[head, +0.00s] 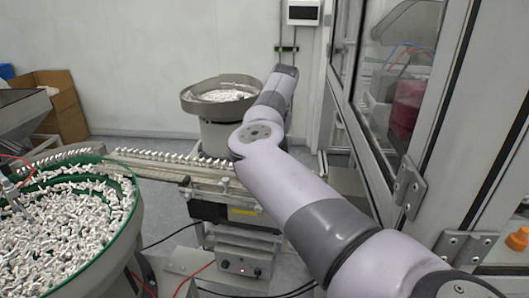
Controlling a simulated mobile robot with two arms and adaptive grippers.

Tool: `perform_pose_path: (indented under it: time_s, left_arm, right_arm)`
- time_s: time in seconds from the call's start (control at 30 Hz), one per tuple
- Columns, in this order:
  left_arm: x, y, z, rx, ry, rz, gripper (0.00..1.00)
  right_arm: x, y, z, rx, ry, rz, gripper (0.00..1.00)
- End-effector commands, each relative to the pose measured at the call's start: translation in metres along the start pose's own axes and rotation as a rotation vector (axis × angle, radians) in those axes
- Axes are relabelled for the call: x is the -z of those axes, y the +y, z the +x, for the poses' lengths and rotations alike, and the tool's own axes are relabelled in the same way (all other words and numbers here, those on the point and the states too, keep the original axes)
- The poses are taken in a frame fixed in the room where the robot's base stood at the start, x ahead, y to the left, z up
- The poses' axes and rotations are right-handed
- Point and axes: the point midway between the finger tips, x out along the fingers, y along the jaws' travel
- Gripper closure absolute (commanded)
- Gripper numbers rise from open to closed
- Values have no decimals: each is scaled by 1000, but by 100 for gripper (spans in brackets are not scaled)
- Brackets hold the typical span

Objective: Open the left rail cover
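A feed rail (150,163) carrying a row of small white caps runs from the green-rimmed bowl toward the middle of the head view. I cannot clearly make out a separate cover on it, nor tell whether one is open or shut. My arm comes in from the lower right, crosses in front of the rail's right end and hides what lies behind it. Its far end points up toward the back wall. No gripper fingers show on it. My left gripper is not in view.
A large green-rimmed bowl (136,213) full of white caps fills the lower left. A grey round feeder bowl (190,104) stands behind the rail. A glazed machine frame (458,130) with hinges (409,187) closes off the right side. A cardboard box (66,112) sits at the back left.

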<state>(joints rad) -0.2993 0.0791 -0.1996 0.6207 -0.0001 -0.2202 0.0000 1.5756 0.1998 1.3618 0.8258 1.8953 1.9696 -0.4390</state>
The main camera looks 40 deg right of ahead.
Motion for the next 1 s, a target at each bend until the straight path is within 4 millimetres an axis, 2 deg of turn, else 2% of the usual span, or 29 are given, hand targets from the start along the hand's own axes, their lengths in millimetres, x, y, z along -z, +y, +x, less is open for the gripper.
perform_pose_path:
  time_s: [0.13,0.6,0.63,0.9,1.0]
  left_arm:
    - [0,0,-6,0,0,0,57]
    - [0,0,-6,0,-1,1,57]
    - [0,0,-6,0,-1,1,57]
    - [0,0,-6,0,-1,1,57]
    - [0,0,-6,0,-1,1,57]
  right_arm:
    - [-2,0,-4,-10,14,3,100]
    - [-3,-1,-3,-14,21,6,100]
    - [-3,-1,-3,-14,21,6,82]
    - [-2,-1,-2,-13,24,6,64]
    - [-2,-1,-2,-13,24,6,63]
